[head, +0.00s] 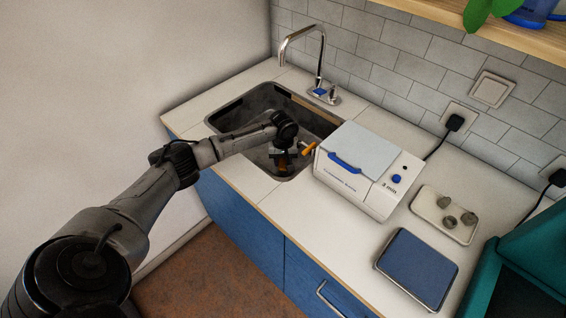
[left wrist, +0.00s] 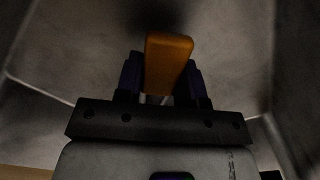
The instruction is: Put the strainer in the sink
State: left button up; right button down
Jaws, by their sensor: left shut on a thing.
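The grey metal sink (head: 245,112) is set into the white counter below the tap. My left gripper (head: 282,157) reaches down into the sink. It is shut on an orange handle-like piece (left wrist: 168,64), which stands between its two dark fingers in the left wrist view. In the head view, orange (head: 283,166) shows just under the gripper. A second orange piece (head: 308,149) shows at the sink's right side, next to the white box. I cannot make out a strainer bowl or mesh; the gripper and arm hide part of the basin. My right gripper is not in view.
A chrome tap (head: 319,66) stands behind the sink. A white box with a blue handle (head: 362,183) stands close to the sink's right edge. Farther right are a small tray (head: 428,209) with grey pieces and a blue-topped device (head: 417,266). The counter front is clear.

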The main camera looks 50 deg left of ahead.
pick_arm(q)
jog(key=shift+f, duration=0.3)
jog(key=o, duration=1.1)
notch_tip(320, 180, up, 11)
jog(key=p, duration=0.3)
jog(key=shift+f, duration=0.2)
jog(key=shift+r+p, duration=0.3)
jog(key=shift+r, duration=0.45)
